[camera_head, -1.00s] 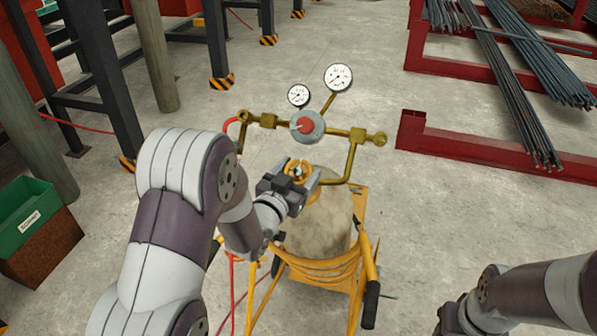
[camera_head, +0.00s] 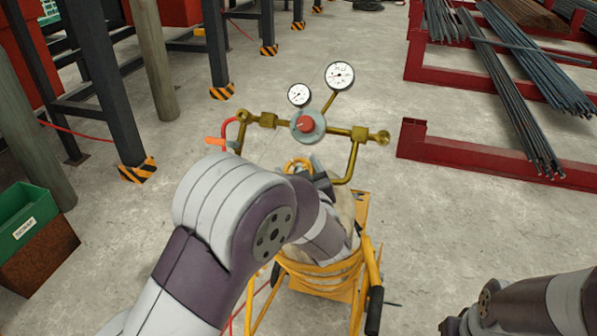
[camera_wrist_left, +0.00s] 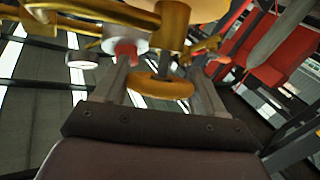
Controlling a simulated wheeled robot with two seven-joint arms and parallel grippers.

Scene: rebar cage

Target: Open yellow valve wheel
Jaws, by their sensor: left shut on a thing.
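The yellow valve wheel (camera_head: 298,165) sits on top of the gas cylinder, below the brass pipework, mostly hidden behind my left arm in the head view. In the left wrist view the yellow wheel (camera_wrist_left: 160,86) lies between the two fingers of my left gripper (camera_wrist_left: 163,85). That gripper (camera_head: 312,170) is shut on the wheel; its fingers show only partly in the head view. My right arm is at the lower right, and its gripper (camera_head: 455,322) is cut by the frame edge, so its jaws cannot be judged.
A brass manifold (camera_head: 342,131) with a red-centred regulator (camera_head: 306,124) and two round gauges (camera_head: 340,75) stands just behind the wheel. The yellow cart (camera_head: 370,270) holds the cylinder. Red racks with steel bars (camera_head: 520,100) stand at right; a green bin (camera_head: 20,215) is at left.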

